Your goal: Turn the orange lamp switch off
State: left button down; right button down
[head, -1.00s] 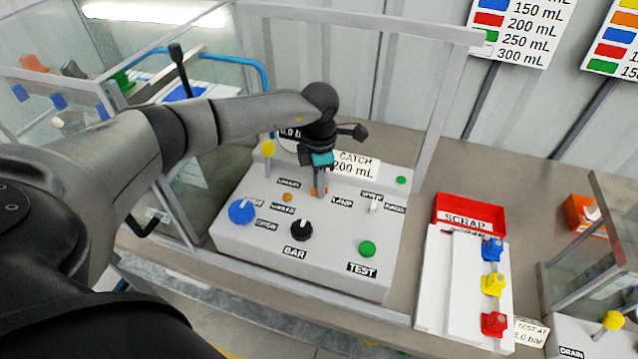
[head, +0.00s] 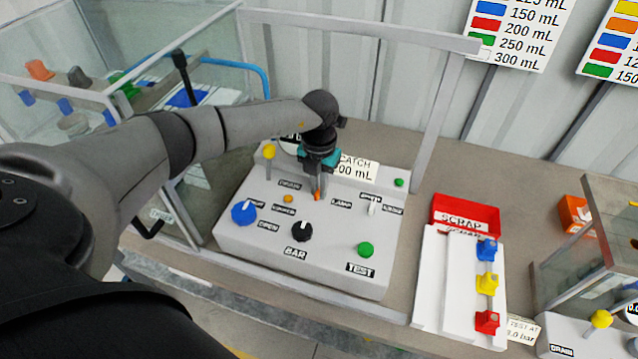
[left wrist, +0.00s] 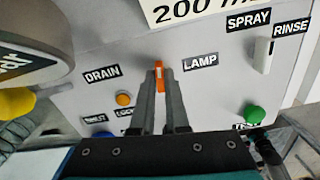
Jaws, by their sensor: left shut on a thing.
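The orange lamp switch (head: 317,195) is a small orange lever on the sloping grey panel (head: 340,260), just left of the LAMP label. It also shows in the left wrist view (left wrist: 159,66), sticking up past the fingertips. My left gripper (head: 319,190) reaches down to it from above, and its fingers close on the switch from both sides. In the left wrist view the fingers (left wrist: 161,85) are almost together around it. The lower part of the switch is hidden by the fingers. My right gripper does not show.
Around the switch are an orange button (head: 288,198), a black BAR knob (head: 302,232), a blue knob (head: 244,212), a green TEST button (head: 365,250) and a white spray/rinse lever (head: 373,207). A red SCRAP tray (head: 466,212) stands to the right. A grey frame stands behind the panel.

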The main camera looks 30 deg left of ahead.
pick_arm(q)
jog(key=shift+n, duration=0.8)
jog(key=c, duration=0.9)
grip_release()
notch_tip(320, 180, up, 15)
jog(key=shift+r, duration=0.15)
jog(key=shift+s, duration=0.1)
